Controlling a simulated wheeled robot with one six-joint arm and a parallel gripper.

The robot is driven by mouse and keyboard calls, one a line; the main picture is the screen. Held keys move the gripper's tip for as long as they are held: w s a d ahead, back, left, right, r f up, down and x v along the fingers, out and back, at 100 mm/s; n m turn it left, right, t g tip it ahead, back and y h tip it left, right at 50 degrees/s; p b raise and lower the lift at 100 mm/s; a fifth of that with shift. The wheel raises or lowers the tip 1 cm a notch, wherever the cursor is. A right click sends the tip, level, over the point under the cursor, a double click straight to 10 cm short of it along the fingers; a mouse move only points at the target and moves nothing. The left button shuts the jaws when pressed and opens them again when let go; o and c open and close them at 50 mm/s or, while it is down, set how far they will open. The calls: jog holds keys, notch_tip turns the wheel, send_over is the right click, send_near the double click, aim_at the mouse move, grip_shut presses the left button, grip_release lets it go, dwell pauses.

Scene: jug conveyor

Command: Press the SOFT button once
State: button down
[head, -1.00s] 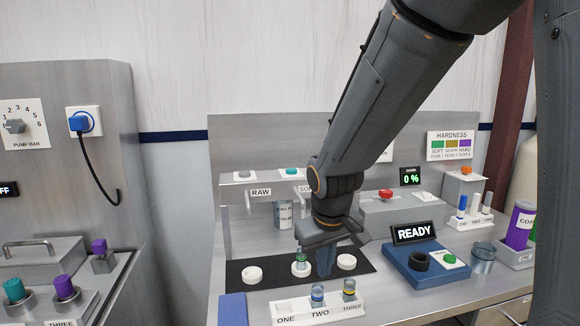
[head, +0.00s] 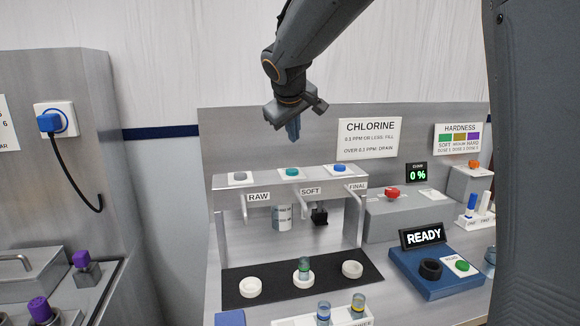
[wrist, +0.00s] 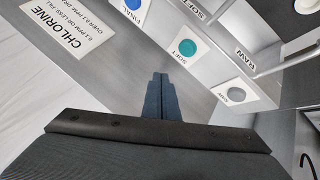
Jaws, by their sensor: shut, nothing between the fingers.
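The SOFT button (head: 291,172) is a teal round cap on a white plate, the middle one on top of the dispenser frame, above the SOFT label (head: 310,191). It also shows in the wrist view (wrist: 187,48), to the upper right of the fingertips. My gripper (head: 294,136) is shut and empty. It points down above the dispenser frame, with the fingertips apart from the SOFT button and higher than it. In the wrist view the closed fingers (wrist: 160,80) show at the centre.
The grey RAW button (head: 240,177) and the blue FINAL button (head: 340,168) flank the SOFT button. A vial (head: 304,268) stands on the middle white ring below. A CHLORINE sign (head: 370,138) is on the back panel. The blue READY device (head: 430,285) stands at right.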

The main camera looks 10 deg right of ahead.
aim_at(292, 171)
jog(key=shift+w+r, duration=0.75)
jog(key=shift+r, duration=0.15)
jog(key=shift+f, duration=0.15)
notch_tip(292, 171, down, 8)
jog(key=b, duration=0.7)
jog(key=shift+f, duration=0.25)
jog(key=shift+f, duration=0.15)
dwell(1.1)
jog(key=shift+f+b, duration=0.3)
jog(key=shift+b, duration=0.25)
jog(key=shift+f+b, duration=0.45)
dwell(0.5)
jog(key=shift+r, duration=0.2)
jog(key=shift+r+p, duration=0.65)
jog(key=shift+r, duration=0.05)
